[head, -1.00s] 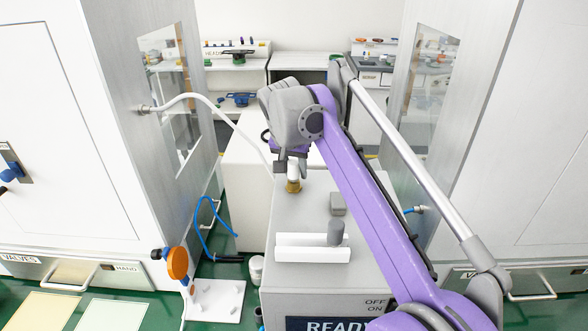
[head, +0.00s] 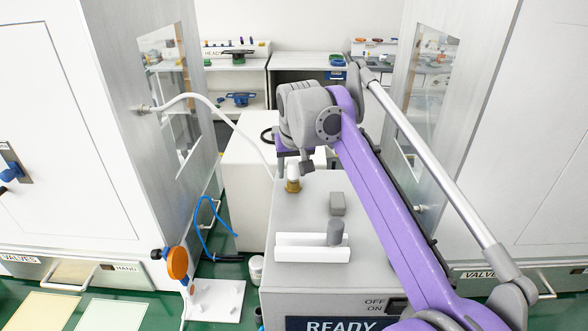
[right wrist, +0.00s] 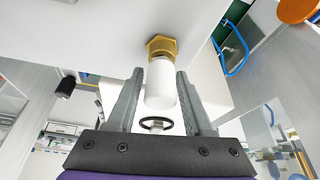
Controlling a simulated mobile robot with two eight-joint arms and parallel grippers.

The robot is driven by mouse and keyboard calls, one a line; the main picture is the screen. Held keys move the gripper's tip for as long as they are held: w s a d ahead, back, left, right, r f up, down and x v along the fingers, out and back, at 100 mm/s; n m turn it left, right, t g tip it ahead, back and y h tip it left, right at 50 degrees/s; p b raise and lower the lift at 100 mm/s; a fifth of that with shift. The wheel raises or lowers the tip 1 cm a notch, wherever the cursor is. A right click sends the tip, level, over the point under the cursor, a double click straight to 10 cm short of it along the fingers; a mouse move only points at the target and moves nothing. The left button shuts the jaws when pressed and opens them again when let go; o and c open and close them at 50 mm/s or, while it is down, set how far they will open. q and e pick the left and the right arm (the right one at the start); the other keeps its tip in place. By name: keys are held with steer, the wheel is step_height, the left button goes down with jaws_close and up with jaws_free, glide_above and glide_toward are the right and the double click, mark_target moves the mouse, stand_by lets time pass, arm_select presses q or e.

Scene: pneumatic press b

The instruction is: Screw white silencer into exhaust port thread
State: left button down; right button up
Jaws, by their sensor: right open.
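The white silencer (head: 293,172) stands upright in the brass exhaust port fitting (head: 293,186) on top of the grey press housing. In the right wrist view the silencer (right wrist: 161,85) meets the hexagonal brass fitting (right wrist: 161,47) with no clear gap; how deep its thread sits is hidden. My right gripper (right wrist: 160,73) is open, with one finger on each side of the silencer and visible space beside it. In the head view this gripper (head: 296,164) is just above and behind the silencer, partly covered by its own wrist. My left gripper is not in view.
On the housing (head: 360,262) are a white slotted block (head: 312,255) with a grey cylinder (head: 335,232) and a small grey block (head: 337,203). A white hose (head: 200,97) runs from the left cabinet to behind the fitting. An orange disc (head: 177,262) stands at left.

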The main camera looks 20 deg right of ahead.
steer(key=n+y, duration=0.1)
steer(key=n, duration=0.3)
steer(key=a+n+y, duration=0.1)
steer(key=n, duration=0.1)
steer(key=shift+n+y, duration=0.3)
steer(key=shift+n, duration=0.1)
steer(key=c, duration=0.8)
steer(key=shift+o, duration=0.2)
steer(key=m, duration=0.2)
steer(key=m+h, duration=0.1)
steer(key=m, duration=0.1)
steer(key=m+h, duration=0.1)
steer(key=m, duration=0.1)
steer(key=shift+d, duration=0.4)
steer(key=m, duration=0.2)
steer(key=m+h, duration=0.1)
steer(key=m, duration=0.1)
steer(key=m+g+h, duration=0.1)
steer(key=m, duration=0.1)
steer(key=shift+s+d, duration=0.15)
steer(key=shift+d, duration=0.25)
steer(key=o, duration=0.8)
steer(key=shift+c, duration=0.2)
